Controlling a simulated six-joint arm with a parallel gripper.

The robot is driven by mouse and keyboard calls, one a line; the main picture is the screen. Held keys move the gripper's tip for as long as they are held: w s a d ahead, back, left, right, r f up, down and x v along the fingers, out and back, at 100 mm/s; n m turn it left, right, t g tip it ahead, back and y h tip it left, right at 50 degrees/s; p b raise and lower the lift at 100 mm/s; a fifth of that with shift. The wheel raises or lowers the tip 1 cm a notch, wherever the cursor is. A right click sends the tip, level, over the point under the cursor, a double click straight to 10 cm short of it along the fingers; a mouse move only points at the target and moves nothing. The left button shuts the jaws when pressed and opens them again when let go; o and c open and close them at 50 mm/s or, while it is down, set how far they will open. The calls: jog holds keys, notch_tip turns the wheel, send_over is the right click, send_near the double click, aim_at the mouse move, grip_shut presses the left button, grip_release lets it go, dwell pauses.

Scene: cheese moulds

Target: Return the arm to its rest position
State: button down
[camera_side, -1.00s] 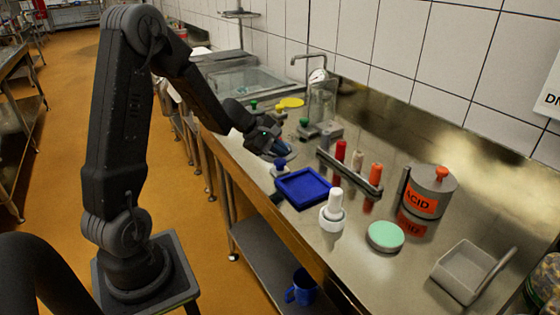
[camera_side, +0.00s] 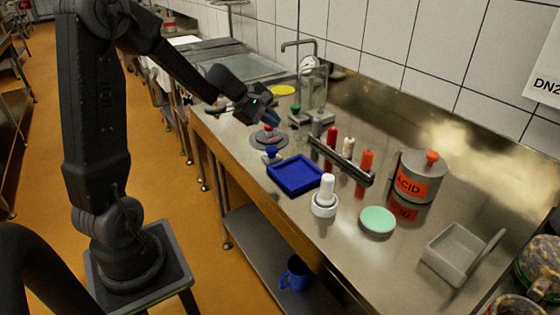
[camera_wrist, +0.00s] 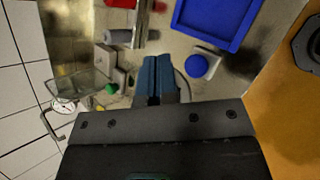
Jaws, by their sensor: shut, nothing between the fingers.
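My gripper (camera_side: 272,119) is over the left part of the steel bench, above a grey round disc (camera_side: 257,140) with a small red part on top. Its blue fingers are together and empty. In the wrist view my gripper (camera_wrist: 160,75) shows the two fingers side by side with nothing between them. It is apart from the blue tray (camera_side: 297,188) and the blue-knobbed piece (camera_side: 272,152), which lie nearer the bench's front edge. The disc is mostly hidden behind the fingers in the wrist view.
A rack (camera_side: 345,167) holds red, white and orange cylinders. A white knobbed piece (camera_side: 325,197), green disc (camera_side: 377,220), ACID pot (camera_side: 418,180) and grey scoop (camera_side: 458,250) stand to the right. A glass vessel (camera_side: 312,88) and tap are behind, near the tiled wall.

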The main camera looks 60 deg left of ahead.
jog(key=s+d+r+m+g, duration=0.1)
jog(key=s+d+r+m, duration=0.3)
jog(key=d, duration=0.3)
jog(key=s+d+r+m+g, duration=0.2)
jog(key=s+d+r+m, duration=0.15)
jog(key=d+m, duration=0.4)
jog(key=s+d+m+y, duration=0.3)
jog(key=s+m, duration=0.7)
jog(key=s, duration=0.4)
jog(key=shift+d+y, duration=0.4)
jog(key=shift+d, duration=0.4)
